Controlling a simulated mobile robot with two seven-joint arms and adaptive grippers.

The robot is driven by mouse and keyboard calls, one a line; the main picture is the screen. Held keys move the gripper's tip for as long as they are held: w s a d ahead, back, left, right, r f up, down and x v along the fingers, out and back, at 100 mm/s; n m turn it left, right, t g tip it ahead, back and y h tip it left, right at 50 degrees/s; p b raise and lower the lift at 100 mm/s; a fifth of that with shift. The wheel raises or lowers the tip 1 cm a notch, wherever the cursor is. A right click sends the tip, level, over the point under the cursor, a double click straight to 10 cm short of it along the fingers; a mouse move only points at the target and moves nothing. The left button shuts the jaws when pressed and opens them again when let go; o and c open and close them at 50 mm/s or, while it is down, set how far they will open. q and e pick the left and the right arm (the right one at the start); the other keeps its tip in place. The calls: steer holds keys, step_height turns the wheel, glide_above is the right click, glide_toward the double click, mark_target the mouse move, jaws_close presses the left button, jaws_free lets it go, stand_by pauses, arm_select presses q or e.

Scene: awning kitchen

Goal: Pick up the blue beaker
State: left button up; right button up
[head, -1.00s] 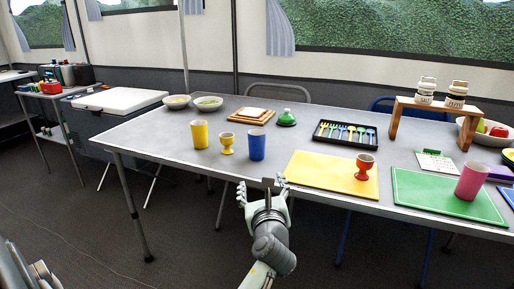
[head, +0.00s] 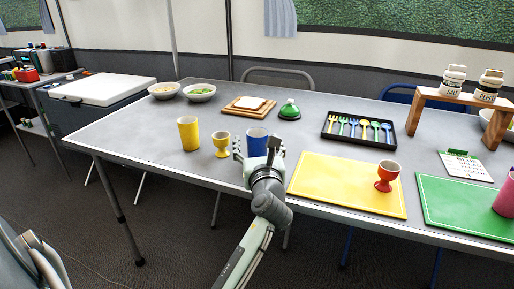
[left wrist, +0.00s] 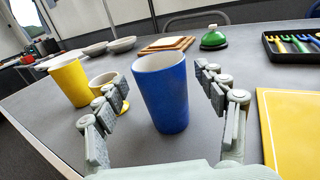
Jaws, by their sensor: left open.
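The blue beaker (head: 257,142) stands upright near the front edge of the grey table (head: 150,130). In the left wrist view the blue beaker (left wrist: 162,95) stands between the spread fingers of my left gripper (left wrist: 160,105), with a gap visible on the right side. In the head view my left gripper (head: 256,152) is open at the beaker and hides its lower part. I cannot tell whether a finger touches it. My right gripper is not in view.
A yellow egg cup (head: 222,146) and a yellow beaker (head: 188,134) stand just left of the blue beaker. A yellow mat (head: 340,185) with a red egg cup (head: 387,175) lies to the right.

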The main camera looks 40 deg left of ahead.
mark_target(256, 135)
arm_select(q)
steer(key=x, duration=0.5)
steer(key=shift+d, duration=0.1)
steer(key=c, duration=1.3)
steer(key=shift+c, duration=0.5)
